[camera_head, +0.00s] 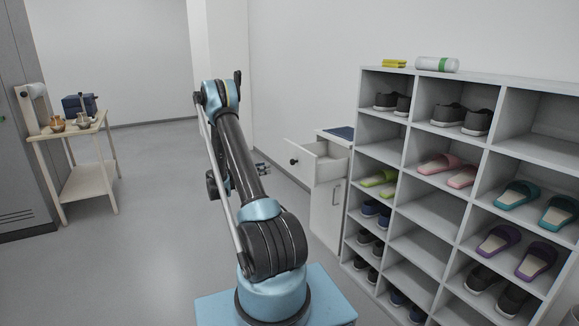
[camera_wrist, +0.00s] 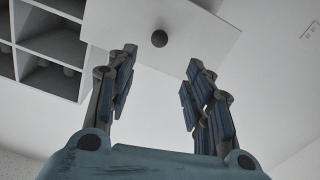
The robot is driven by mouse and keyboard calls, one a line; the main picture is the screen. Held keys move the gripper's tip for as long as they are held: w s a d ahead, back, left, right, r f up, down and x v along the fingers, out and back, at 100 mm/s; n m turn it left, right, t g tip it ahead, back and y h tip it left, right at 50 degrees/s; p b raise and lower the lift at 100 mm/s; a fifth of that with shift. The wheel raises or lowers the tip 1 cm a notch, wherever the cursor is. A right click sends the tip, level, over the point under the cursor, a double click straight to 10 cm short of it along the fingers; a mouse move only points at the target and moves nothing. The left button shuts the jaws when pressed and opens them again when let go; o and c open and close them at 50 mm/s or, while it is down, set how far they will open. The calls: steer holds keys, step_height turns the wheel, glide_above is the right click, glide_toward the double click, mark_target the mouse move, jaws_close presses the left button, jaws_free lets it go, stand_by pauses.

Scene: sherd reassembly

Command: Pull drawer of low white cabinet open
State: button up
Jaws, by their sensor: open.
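The low white cabinet (camera_head: 326,216) stands left of the shoe rack. Its top drawer (camera_head: 318,163) is pulled out, and the open inside shows. The drawer front carries a round dark knob (camera_head: 292,161). In the wrist view the white drawer front (camera_wrist: 205,38) and the dark knob (camera_wrist: 159,38) lie beyond my gripper (camera_wrist: 161,62). My gripper is open and empty, with one finger on each side of the line to the knob. The knob appears apart from both fingers. In the head view my arm mostly hides the gripper.
A tall grey rack (camera_head: 430,215) with several shoes and slippers stands right of the cabinet. A door with an upright handle (camera_head: 336,192) is below the drawer. A wooden side table (camera_head: 88,185) with small vessels stands at the far left. The floor between is mostly clear.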

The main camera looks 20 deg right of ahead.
mark_target(291, 162)
steer(key=d, duration=0.5)
steer(key=w+d, duration=0.1)
steer(key=d, duration=1.1)
steer(key=shift+w, duration=0.4)
jaws_close()
